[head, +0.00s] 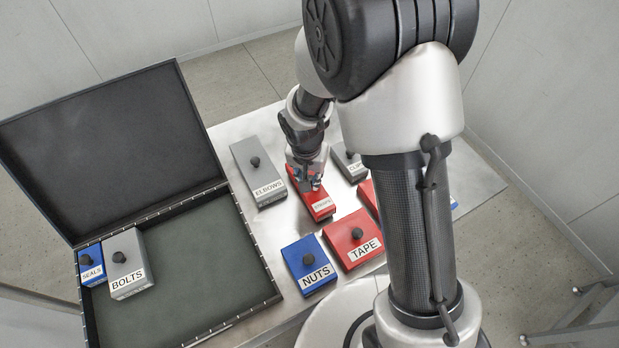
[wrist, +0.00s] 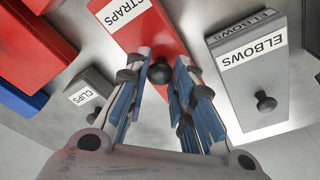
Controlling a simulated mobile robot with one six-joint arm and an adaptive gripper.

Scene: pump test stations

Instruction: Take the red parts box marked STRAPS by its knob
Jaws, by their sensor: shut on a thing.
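The red parts box marked STRAPS (head: 322,208) is on the metal table in the head view, its far part hidden by my gripper (head: 308,183). In the wrist view the red STRAPS box (wrist: 152,30) is at the top middle, with its dark round knob (wrist: 160,72) between my two blue-padded fingers. My gripper (wrist: 163,74) is shut on that knob. I cannot tell whether the box still rests on the table.
Grey ELBOWS (head: 258,172) and CLIPS (head: 347,160) boxes flank it. Red TAPE (head: 345,228) and blue NUTS (head: 302,255) are nearer. An open black case (head: 205,275) at left holds blue SEALS (head: 90,257) and grey BOLTS (head: 122,245); its right side is empty.

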